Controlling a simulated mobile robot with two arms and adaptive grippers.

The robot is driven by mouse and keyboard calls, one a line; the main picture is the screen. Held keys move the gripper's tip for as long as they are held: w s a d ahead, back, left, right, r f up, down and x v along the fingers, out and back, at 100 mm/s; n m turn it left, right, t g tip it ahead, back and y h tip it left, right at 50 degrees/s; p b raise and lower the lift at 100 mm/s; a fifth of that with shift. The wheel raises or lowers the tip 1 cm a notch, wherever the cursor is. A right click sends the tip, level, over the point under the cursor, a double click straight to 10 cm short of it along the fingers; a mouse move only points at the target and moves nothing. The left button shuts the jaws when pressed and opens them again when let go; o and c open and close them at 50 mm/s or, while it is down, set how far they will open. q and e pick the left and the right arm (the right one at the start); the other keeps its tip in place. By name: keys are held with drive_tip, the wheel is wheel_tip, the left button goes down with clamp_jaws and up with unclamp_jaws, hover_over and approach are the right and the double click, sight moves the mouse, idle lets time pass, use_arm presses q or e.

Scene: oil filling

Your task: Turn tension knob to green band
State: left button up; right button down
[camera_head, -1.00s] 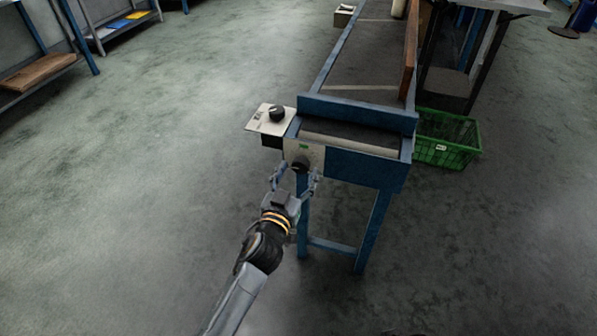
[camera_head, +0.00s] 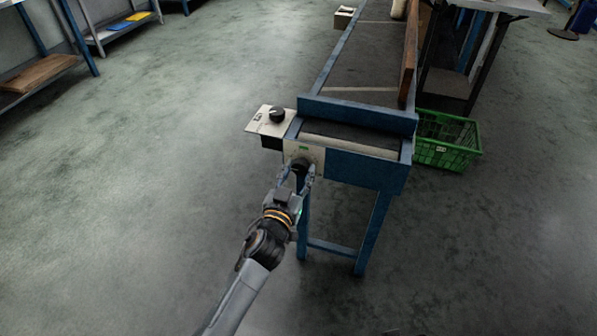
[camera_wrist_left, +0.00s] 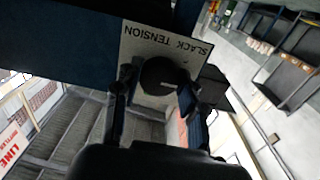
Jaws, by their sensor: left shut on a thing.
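The black tension knob (camera_head: 301,164) sits on a pale plate (camera_head: 318,153) on the front end of the blue conveyor frame. A small green band (camera_head: 303,148) shows on the plate above the knob. In the left wrist view the knob (camera_wrist_left: 161,76) is between my fingers, on a plate lettered "SLACK TENSION" (camera_wrist_left: 168,42). My left gripper (camera_head: 300,175) is shut on the knob, one finger on each side. The knob's pointer cannot be made out. My right gripper is not in view.
A second black knob (camera_head: 277,114) stands on a side panel (camera_head: 256,122) at the conveyor's left. The conveyor belt (camera_head: 368,60) runs away behind. A green crate (camera_head: 446,150) sits on the floor at right.

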use_arm(q)
drive_tip(key=shift+m, duration=0.3)
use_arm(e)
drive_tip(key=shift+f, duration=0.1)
use_arm(q)
drive_tip(key=shift+m, duration=0.6)
drive_tip(key=m+p, duration=0.1)
drive_tip(key=m, duration=0.8)
drive_tip(key=shift+r+m, duration=0.1)
drive_tip(key=shift+m, duration=0.3)
drive_tip(key=m, duration=0.3)
drive_tip(key=shift+a, duration=0.1)
drive_tip(key=shift+m+p, duration=0.3)
drive_tip(key=shift+m, duration=1.2)
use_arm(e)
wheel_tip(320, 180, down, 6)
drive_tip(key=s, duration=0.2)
use_arm(q)
drive_tip(key=shift+m, duration=0.3)
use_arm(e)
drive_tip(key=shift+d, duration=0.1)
